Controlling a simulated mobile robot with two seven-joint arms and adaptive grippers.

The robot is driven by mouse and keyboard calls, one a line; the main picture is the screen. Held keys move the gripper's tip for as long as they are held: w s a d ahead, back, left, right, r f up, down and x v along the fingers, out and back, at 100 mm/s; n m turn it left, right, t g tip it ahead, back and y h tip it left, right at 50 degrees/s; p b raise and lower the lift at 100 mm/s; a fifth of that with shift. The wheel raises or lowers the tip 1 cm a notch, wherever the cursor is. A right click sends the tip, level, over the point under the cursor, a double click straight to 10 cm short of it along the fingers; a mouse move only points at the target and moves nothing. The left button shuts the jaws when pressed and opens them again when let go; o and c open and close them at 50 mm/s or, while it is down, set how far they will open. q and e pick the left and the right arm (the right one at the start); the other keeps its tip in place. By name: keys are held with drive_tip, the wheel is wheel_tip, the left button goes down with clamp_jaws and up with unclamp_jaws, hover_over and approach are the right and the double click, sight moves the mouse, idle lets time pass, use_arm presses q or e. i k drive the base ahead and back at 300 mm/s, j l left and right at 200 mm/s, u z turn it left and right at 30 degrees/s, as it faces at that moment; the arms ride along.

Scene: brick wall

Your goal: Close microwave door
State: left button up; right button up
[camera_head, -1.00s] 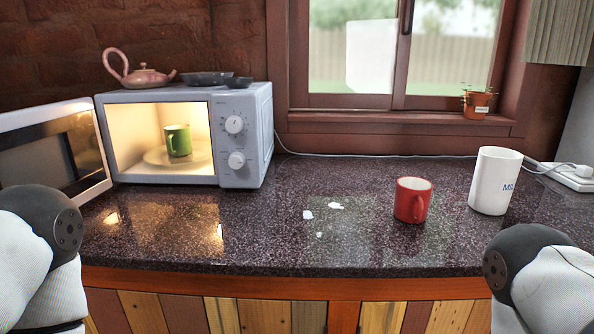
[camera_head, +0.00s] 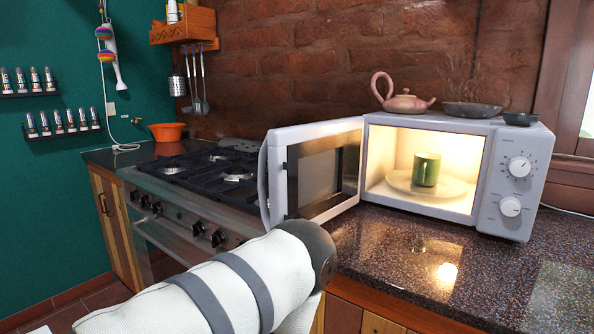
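The white microwave (camera_head: 512,190) stands on the dark speckled counter, its lit inside facing me. Its door (camera_head: 333,206) is wide open, swung out to the left towards the stove. A green mug (camera_head: 427,169) stands on the glass turntable (camera_head: 455,187) inside. My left arm comes in from the lower left and ends in a dark rounded joint below the door, in front of the counter edge. No fingers of the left gripper show. My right arm and gripper are out of view.
A gas stove (camera_head: 225,176) adjoins the counter left of the open door. A pink teapot (camera_head: 402,102) and two dark dishes (camera_head: 470,110) sit on top of the microwave. The counter (camera_head: 400,255) in front of the microwave is clear.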

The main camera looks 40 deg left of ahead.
sight(324, 182)
drive_tip(key=j+z, duration=0.1)
drive_tip(key=j, duration=0.65)
drive_tip(key=j+z, duration=0.15)
drive_tip(key=j, duration=0.6)
drive_tip(key=i+j+z, duration=0.1)
drive_tip(key=j, duration=0.55)
drive_tip(key=j+z, duration=0.1)
drive_tip(key=j, duration=0.65)
drive_tip(key=k+z, duration=0.05)
